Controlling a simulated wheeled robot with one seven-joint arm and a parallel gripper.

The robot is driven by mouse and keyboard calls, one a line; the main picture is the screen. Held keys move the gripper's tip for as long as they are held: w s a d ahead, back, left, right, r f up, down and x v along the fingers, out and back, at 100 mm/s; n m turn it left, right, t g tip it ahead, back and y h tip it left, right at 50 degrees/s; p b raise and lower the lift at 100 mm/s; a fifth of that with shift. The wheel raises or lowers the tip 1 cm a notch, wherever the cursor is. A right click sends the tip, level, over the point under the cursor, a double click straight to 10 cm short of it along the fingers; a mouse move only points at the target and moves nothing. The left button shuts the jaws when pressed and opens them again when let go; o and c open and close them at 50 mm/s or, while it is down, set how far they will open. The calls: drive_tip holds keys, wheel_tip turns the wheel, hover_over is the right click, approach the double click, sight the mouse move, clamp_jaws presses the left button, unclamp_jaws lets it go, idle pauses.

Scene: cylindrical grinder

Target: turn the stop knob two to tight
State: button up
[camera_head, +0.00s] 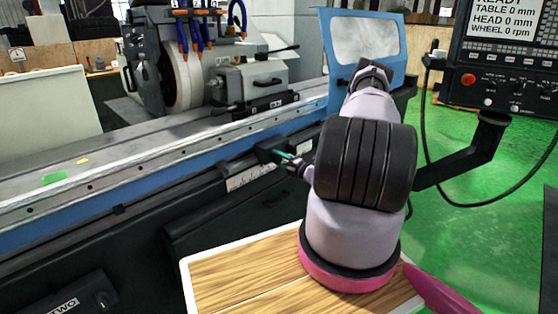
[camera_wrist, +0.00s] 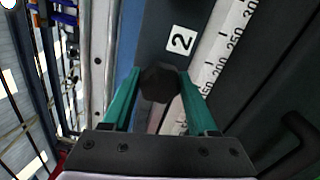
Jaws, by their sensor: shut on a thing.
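The stop knob two (camera_wrist: 160,84) is a dark, faceted knob in the middle of the wrist view, below a white label with a "2" (camera_wrist: 180,40). My gripper (camera_wrist: 159,74) has teal fingers on both sides of the knob and is shut on it. In the head view my gripper (camera_head: 284,156) reaches the front of the blue and black machine bed, beside a dark stop block (camera_head: 267,149). The knob itself is too small and covered to make out there. I cannot tell how tight it is.
A white ruled scale (camera_wrist: 222,48) runs along the rail beside the knob. The grinding wheel head (camera_head: 180,75) stands behind the table. A wooden-topped surface (camera_head: 240,270) lies below my arm. A control panel (camera_head: 495,60) stands at the right, above green floor.

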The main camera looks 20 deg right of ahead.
drive_tip(key=shift+s, duration=0.1)
drive_tip(key=o, duration=1.4)
drive_tip(key=v, duration=1)
drive_tip(key=shift+s+d, duration=0.2)
drive_tip(key=shift+s, duration=0.15)
